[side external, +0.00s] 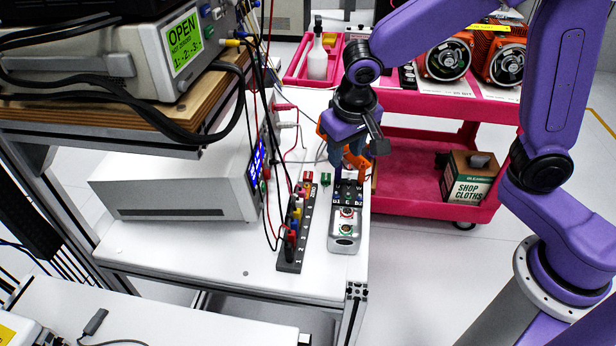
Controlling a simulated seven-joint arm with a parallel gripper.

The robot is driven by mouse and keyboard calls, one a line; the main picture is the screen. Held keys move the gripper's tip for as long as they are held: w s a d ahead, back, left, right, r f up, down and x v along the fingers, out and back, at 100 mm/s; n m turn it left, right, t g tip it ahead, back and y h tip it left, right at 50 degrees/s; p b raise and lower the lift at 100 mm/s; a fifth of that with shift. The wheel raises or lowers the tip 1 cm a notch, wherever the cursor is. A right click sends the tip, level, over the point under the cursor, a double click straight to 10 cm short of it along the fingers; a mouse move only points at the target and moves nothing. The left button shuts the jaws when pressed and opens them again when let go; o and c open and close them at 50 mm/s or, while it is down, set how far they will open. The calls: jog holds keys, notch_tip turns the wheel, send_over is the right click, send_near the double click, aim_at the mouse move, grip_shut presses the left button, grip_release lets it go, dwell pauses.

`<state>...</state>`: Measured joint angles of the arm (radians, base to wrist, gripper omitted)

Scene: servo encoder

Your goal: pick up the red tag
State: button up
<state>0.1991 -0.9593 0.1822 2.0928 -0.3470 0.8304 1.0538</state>
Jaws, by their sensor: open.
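A small red piece (308,176), which looks like the red tag, is on the white bench at the upper end of a dark numbered strip. A small green piece (325,179) is just to its right. My gripper (349,174) is open and points down over the far end of a grey box with dark terminals (345,222), to the right of the red and green pieces. It is apart from the red piece. An orange-red patch shows by its right fingertip; I cannot tell whether that is part of the gripper. The fingertips' height above the box is unclear.
The dark numbered strip (289,258) carries several coloured plugs and cables, left of the box. A white instrument with a blue display (185,185) stands further left, under a shelf. Black and red cables hang near the strip. A pink cart (425,103) stands behind the bench.

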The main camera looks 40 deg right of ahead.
jog(key=w+a+f+m+h, duration=0.1)
jog(key=w+a+f+m, duration=0.15)
jog(key=w+m, duration=0.65)
jog(key=n, duration=0.2)
send_over(308, 176)
jog(key=s+a, duration=0.2)
jog(key=shift+t, duration=0.4)
jog(key=f, duration=1.2)
jog(key=shift+s+a, duration=0.15)
jog(key=shift+s, duration=0.05)
jog(key=shift+d+x, duration=0.15)
jog(key=shift+x, duration=1.2)
jog(key=shift+d+x, duration=0.15)
jog(key=shift+x, duration=1.15)
jog(key=shift+w+r, duration=0.1)
jog(key=shift+w, duration=0.1)
grip_shut()
